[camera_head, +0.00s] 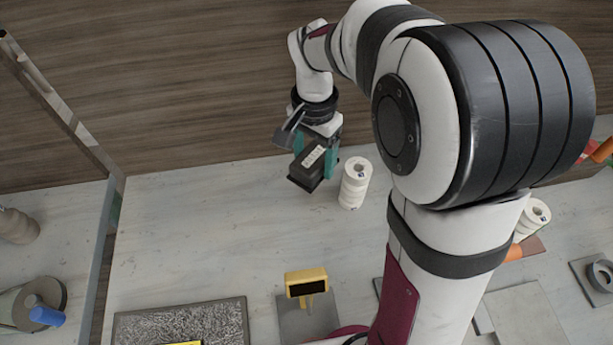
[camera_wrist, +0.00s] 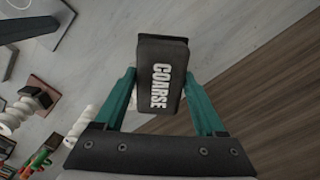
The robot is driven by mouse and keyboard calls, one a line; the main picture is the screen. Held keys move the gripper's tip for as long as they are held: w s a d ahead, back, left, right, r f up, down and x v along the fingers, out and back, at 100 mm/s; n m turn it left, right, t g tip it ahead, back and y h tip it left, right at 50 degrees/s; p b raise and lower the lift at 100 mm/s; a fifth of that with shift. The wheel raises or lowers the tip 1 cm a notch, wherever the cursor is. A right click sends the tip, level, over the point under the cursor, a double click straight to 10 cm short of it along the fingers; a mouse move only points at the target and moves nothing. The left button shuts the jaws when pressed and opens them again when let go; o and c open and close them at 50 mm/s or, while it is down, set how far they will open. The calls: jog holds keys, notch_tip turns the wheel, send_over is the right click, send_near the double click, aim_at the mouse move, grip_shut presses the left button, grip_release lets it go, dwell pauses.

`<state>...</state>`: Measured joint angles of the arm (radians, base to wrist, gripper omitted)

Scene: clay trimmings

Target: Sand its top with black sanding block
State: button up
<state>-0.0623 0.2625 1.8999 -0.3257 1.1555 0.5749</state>
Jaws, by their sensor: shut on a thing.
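The black sanding block (camera_head: 308,172) is held in my gripper (camera_head: 317,158), above the pale worktop near its back edge. In the wrist view the block (camera_wrist: 161,55) shows the white word "COARSE" between my two teal fingers (camera_wrist: 163,98), which are shut on its sides. The block hangs tilted in the head view. A white ribbed cylinder (camera_head: 354,183) stands on the worktop just right of the block. I cannot tell which object is meant by "its top".
A grey textured mat (camera_head: 182,325) and a small yellow-framed stand (camera_head: 306,284) are at the front. A second white ribbed piece (camera_head: 533,216) stands right, partly behind my arm. A mirror-like panel edge (camera_head: 108,235) rises at left. The worktop's left middle (camera_head: 200,235) is clear.

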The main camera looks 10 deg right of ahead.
jog(key=d+r+n, duration=0.1)
jog(key=r, duration=0.1)
jog(key=d+r+n, duration=0.1)
jog(key=r+n, duration=0.1)
jog(key=r, duration=0.1)
jog(key=d+r+n, duration=0.1)
jog(key=d+r, duration=0.1)
jog(key=shift+r+n, duration=0.2)
jog(key=shift+n, duration=0.2)
jog(key=d+r+m, duration=0.2)
jog(key=d+m, duration=0.2)
jog(key=d, duration=0.3)
jog(key=m, duration=2.7)
send_over(532, 212)
jog(key=a, duration=0.2)
notch_tip(532, 212, down, 4)
jog(key=shift+d+f, duration=0.2)
jog(key=shift+f, duration=3.25)
jog(key=shift+d+f, duration=0.45)
jog(key=shift+f, duration=0.15)
jog(key=shift+c, duration=0.6)
jog(key=shift+d+f, duration=0.1)
jog(key=shift+d, duration=2.55)
jog(key=shift+a, duration=3.2)
notch_tip(532, 212, up, 8)
